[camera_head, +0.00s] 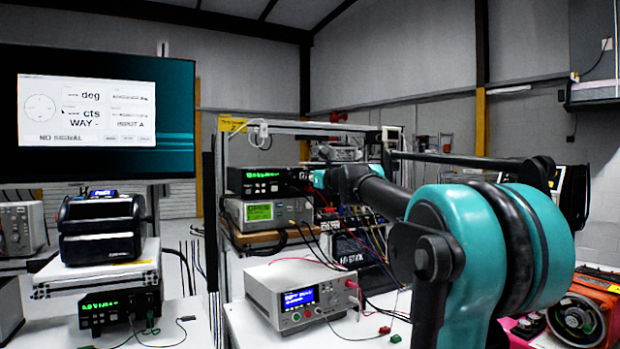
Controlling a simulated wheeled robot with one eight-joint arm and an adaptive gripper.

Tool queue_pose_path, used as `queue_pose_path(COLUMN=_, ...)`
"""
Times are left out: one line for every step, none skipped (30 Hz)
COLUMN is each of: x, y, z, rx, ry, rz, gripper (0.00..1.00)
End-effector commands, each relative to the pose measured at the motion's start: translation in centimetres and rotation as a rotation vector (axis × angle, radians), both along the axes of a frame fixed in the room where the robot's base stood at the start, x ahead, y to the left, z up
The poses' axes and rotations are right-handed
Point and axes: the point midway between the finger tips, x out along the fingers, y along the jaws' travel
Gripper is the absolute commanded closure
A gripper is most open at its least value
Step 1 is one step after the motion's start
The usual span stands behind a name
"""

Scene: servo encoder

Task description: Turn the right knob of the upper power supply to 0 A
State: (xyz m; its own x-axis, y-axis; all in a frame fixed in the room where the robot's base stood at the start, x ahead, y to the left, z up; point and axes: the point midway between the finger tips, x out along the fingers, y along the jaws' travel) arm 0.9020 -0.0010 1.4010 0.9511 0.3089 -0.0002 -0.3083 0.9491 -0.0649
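The upper power supply (262,179) is a black box with a green lit display. It sits on top of a beige instrument in the rack behind the bench. My arm reaches in from the right, and its teal end, my gripper (316,179), is at the right end of this supply's front. The fingers are too small and too dark to make out, so I cannot tell whether they are open or shut, or whether they touch a knob. The right knob is not discernible; my arm's end seems to cover that area. The display digits are too small to read.
The beige instrument (268,213) with a green-yellow screen is directly below. A white meter (302,297) with cables stands on the bench in front. A similar black supply (118,309) sits lower left. Cables (375,243) hang in the rack. A large monitor (97,115) is at left.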

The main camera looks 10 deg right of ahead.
Motion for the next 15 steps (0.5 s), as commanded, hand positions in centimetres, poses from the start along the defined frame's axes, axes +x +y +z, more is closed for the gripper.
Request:
queue_pose_path(x=-0.01, y=0.01, z=0.00, rx=0.000, ry=0.000, rz=0.000, gripper=0.99)
queue_pose_path(x=-0.01, y=0.01, z=0.00, rx=0.000, ry=0.000, rz=0.000, gripper=1.00)
queue_pose_path(x=-0.01, y=0.01, z=0.00, rx=0.000, ry=0.000, rz=0.000, gripper=1.00)
queue_pose_path(x=-0.01, y=0.01, z=0.00, rx=0.000, ry=0.000, rz=0.000, gripper=1.00)
queue_pose_path(x=-0.01, y=0.01, z=0.00, rx=0.000, ry=0.000, rz=0.000, gripper=1.00)
queue_pose_path(x=-0.01, y=0.01, z=0.00, rx=-0.002, ry=-0.001, rz=0.000, gripper=1.00)
queue_pose_path(x=-0.01, y=0.01, z=0.00, rx=-0.003, ry=-0.001, rz=0.000, gripper=1.00)
queue_pose_path(x=-0.01, y=0.01, z=0.00, rx=-0.006, ry=-0.002, rz=0.000, gripper=1.00)
queue_pose_path(x=-0.01, y=0.01, z=0.00, rx=-0.011, ry=-0.004, rz=0.000, gripper=1.00)
queue_pose_path(x=-0.01, y=0.01, z=0.00, rx=-0.016, ry=-0.005, rz=0.000, gripper=1.00)
queue_pose_path(x=-0.01, y=0.01, z=0.00, rx=-0.022, ry=-0.007, rz=0.000, gripper=1.00)
queue_pose_path(x=-0.01, y=0.01, z=0.00, rx=-0.033, ry=-0.011, rz=0.000, gripper=1.00)
queue_pose_path(x=-0.01, y=0.00, z=0.00, rx=-0.044, ry=-0.014, rz=0.000, gripper=1.00)
queue_pose_path(x=-0.01, y=0.01, z=0.00, rx=-0.055, ry=-0.018, rz=0.000, gripper=1.00)
queue_pose_path(x=-0.01, y=0.00, z=0.00, rx=-0.074, ry=-0.024, rz=0.000, gripper=1.00)
